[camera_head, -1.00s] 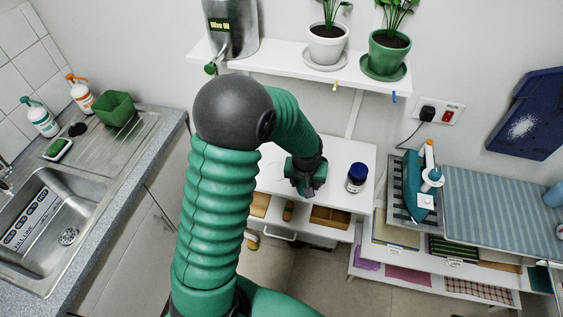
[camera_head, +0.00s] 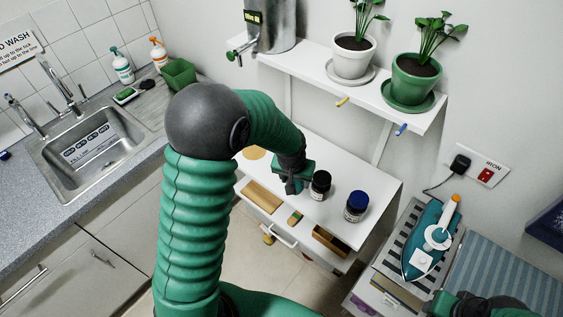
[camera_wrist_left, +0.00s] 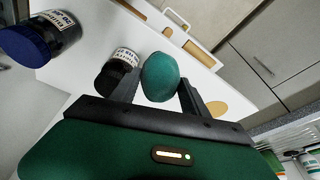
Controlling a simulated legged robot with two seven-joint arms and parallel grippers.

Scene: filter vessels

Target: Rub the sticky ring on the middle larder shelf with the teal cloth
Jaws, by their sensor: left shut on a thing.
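My left gripper (camera_head: 291,185) is over the white middle shelf (camera_head: 362,182), beside a small dark jar. In the head view the gripper hides the cloth. A flat tan round patch (camera_head: 254,153) lies on the shelf left of the gripper; it also shows in the left wrist view (camera_wrist_left: 217,108). I cannot tell whether it is the sticky ring. My right gripper (camera_head: 445,304) shows partly at the lower right edge, its jaws unclear.
The small dark jar (camera_head: 320,186) and a blue-lidded jar (camera_head: 357,206) stand on the shelf right of my left gripper. An upper shelf (camera_head: 310,70) with potted plants and a metal olive oil can (camera_head: 272,25) overhangs behind. A teal iron (camera_head: 430,240) stands at right.

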